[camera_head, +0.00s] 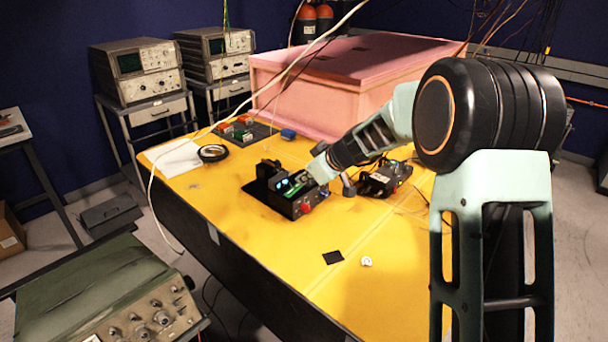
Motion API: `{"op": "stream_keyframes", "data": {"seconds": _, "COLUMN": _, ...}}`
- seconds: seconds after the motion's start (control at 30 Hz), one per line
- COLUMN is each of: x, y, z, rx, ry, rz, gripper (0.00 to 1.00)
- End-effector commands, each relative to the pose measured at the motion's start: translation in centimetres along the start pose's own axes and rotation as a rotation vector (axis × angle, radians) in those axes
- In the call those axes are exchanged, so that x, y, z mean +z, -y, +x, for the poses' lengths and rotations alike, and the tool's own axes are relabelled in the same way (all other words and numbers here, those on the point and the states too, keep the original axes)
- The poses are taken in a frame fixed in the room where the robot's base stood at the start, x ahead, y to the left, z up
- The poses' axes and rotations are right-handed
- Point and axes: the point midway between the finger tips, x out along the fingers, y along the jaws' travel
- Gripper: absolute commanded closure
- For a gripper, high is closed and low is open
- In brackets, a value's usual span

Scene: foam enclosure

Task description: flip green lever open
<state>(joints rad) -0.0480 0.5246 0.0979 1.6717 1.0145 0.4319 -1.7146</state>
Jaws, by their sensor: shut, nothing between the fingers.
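A black device box (290,199) with a red knob on its front sits near the middle of the yellow table. A small green part (299,186), which looks like the green lever, shows on its top beside some blue-lit parts. Whether the lever is up or down is too small to tell. My gripper (318,175) is shut and empty. It points down at the right end of the box, close to the green part. I cannot tell whether it touches it, and my wrist hides some of that end.
A second black device (384,178) with cables stands to the right. A pink foam box (345,85) fills the back of the yellow table (240,240). A black tape roll (213,153) and small coloured blocks lie at the back left. A white cable hangs across the left side. The front left tabletop is clear.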

Motion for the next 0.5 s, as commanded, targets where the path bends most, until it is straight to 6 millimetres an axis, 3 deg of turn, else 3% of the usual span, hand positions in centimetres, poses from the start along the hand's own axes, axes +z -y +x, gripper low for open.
{"op": "stream_keyframes", "data": {"seconds": 0.5, "x": 0.7, "y": -0.3, "z": 0.7, "rx": -0.088, "ry": -0.002, "rz": 0.088, "gripper": 1.0}}
